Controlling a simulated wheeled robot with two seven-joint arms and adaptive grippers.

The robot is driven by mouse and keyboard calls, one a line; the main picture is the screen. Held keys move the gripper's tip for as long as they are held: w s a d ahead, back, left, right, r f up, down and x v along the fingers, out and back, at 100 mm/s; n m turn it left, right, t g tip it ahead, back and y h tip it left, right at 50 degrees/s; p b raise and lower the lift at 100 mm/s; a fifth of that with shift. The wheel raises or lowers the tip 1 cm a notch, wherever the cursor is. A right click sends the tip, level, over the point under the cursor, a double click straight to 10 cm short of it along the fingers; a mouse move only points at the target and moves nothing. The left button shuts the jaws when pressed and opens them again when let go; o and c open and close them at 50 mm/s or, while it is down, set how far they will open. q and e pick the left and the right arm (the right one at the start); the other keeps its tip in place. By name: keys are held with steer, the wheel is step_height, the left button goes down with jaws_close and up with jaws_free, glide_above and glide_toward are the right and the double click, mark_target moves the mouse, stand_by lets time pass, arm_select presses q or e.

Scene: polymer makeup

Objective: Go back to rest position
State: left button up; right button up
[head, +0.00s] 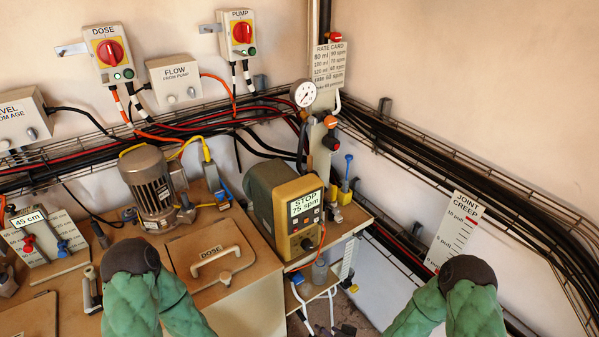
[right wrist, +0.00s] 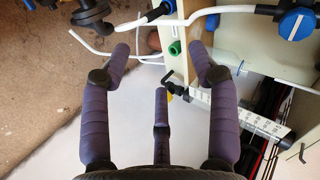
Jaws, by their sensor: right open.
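My right gripper (right wrist: 159,60) shows in the right wrist view with its purple padded fingers spread apart. Nothing is between them, and they point over pale floor toward pipework. In the head view only my green-sleeved arms with dark rounded joints show, at the lower left and lower right. Neither gripper shows in the head view, and my left gripper is in no view.
A dosing pump (head: 287,212) reading STOP 75 spm stands on the wooden bench beside a motor (head: 148,188) and the DOSE hatch (head: 212,262). A white hose (right wrist: 160,20), blue valve (right wrist: 297,22) and graduated tube (right wrist: 240,114) lie near my right fingers.

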steer(key=s+d+n+g+h+p, duration=0.1)
steer(key=s+n+g, duration=0.3)
steer(key=s, duration=1.2)
steer(key=g+p, duration=0.1)
steer(key=g, duration=0.2)
steer(key=shift+s+n+g+h, duration=0.2)
steer(key=shift+n+g+h, duration=0.1)
steer(key=shift+g, duration=0.1)
